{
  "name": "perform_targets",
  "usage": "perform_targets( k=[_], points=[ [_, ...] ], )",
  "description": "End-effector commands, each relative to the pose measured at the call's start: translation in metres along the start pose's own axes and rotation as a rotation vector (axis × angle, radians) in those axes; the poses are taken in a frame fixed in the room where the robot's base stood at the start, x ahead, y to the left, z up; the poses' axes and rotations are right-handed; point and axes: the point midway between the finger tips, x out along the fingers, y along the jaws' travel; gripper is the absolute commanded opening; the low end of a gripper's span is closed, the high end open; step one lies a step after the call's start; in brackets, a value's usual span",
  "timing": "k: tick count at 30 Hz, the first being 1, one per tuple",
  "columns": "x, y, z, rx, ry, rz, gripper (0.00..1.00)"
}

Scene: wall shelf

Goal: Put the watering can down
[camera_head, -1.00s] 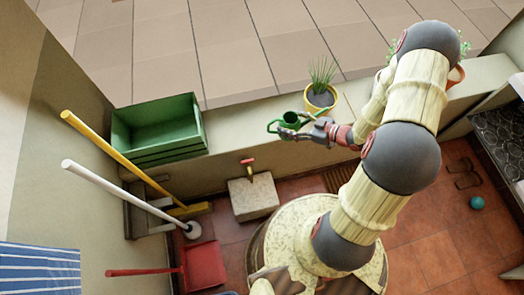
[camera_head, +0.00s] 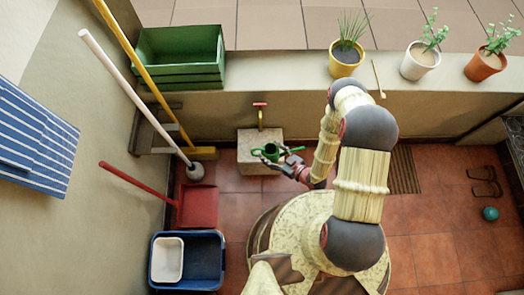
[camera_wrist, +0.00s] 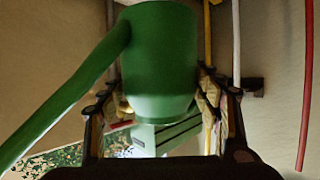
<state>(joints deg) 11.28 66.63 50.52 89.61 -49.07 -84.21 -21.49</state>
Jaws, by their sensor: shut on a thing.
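The green watering can (camera_head: 266,152) is in my gripper (camera_head: 288,160), in front of the wall tap. In the head view it overlaps the pale stone block (camera_head: 248,166) under the tap; I cannot tell whether it touches the block. In the wrist view the can's green body (camera_wrist: 160,60) stands between the two fingers of my gripper (camera_wrist: 160,108), which are shut on it. Its long spout (camera_wrist: 70,100) runs down to the left there. The can's underside contact is hidden.
A red-handled tap (camera_head: 260,112) is on the wall above the block. A green crate (camera_head: 180,58) and potted plants, one in a yellow pot (camera_head: 345,60), stand on the ledge. Poles lean at left, near a blue tub (camera_head: 187,262).

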Motion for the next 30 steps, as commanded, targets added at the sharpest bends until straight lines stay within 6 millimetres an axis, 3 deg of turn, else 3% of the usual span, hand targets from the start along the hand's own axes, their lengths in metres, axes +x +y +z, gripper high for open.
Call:
perform_targets(
  k=[5,16,21,30],
  points=[
    [0.014,0.0,0.009,-0.005,0.003,-0.001,0.35],
    [0.094,0.036,0.015,-0.005,0.004,-0.002,0.35],
    [0.125,0.048,0.035,-0.002,0.002,0.0,0.35],
    [0.147,0.056,0.046,-0.001,0.002,-0.001,0.35]
  ],
)
